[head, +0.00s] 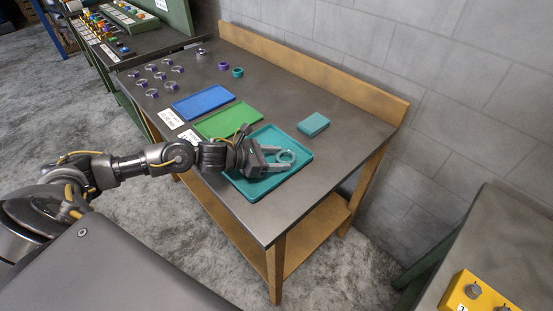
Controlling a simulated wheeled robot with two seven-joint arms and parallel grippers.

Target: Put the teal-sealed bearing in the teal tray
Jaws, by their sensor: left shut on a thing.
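The teal tray (245,188) lies on the dark workbench near its front edge. My left gripper (284,160) reaches over the tray from the left and is shut on a ring-shaped bearing (287,154). The bearing is greyish with a teal tint and sits between the fingertips, over the right part of the tray. I cannot tell whether it touches the tray floor. The gripper hides part of the tray. My right gripper is out of view.
A green tray (228,120) and a blue tray (203,102) lie beyond the teal one. A teal box (313,124) stands to the right. Several bearings, a purple ring (224,65) and a teal ring (238,72) sit at the far end.

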